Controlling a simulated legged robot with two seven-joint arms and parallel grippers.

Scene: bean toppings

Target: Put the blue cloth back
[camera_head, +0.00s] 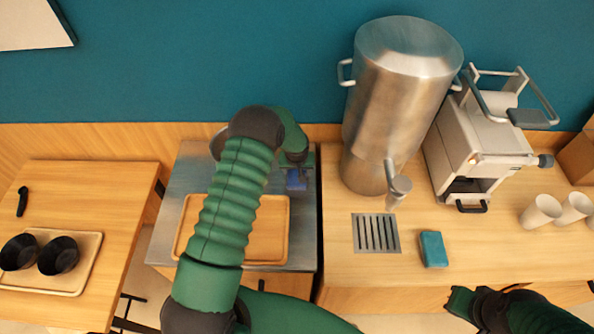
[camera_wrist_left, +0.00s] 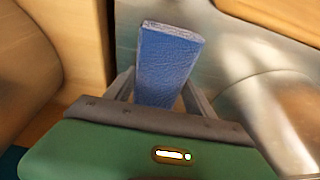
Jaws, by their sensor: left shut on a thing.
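A blue cloth (camera_wrist_left: 165,62), a small flat block with a pale edge, stands up between the two fingers of my left gripper (camera_wrist_left: 160,92) in the left wrist view. The gripper is shut on it. In the head view a bit of the blue cloth (camera_head: 297,179) shows below my left gripper (camera_head: 296,164), over the back right of the metal surface (camera_head: 305,235). My arm hides part of that area. My right gripper (camera_head: 462,303) is at the bottom right, over the counter's front edge; its jaws are not clear.
A wooden tray (camera_head: 268,232) lies on the metal surface under my left arm. On the counter (camera_head: 340,270) stand a steel urn (camera_head: 400,100), a white machine (camera_head: 480,135) and paper cups (camera_head: 541,211). A teal block (camera_head: 433,249) lies beside the drain grate (camera_head: 376,233). Black bowls (camera_head: 58,255) sit at left.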

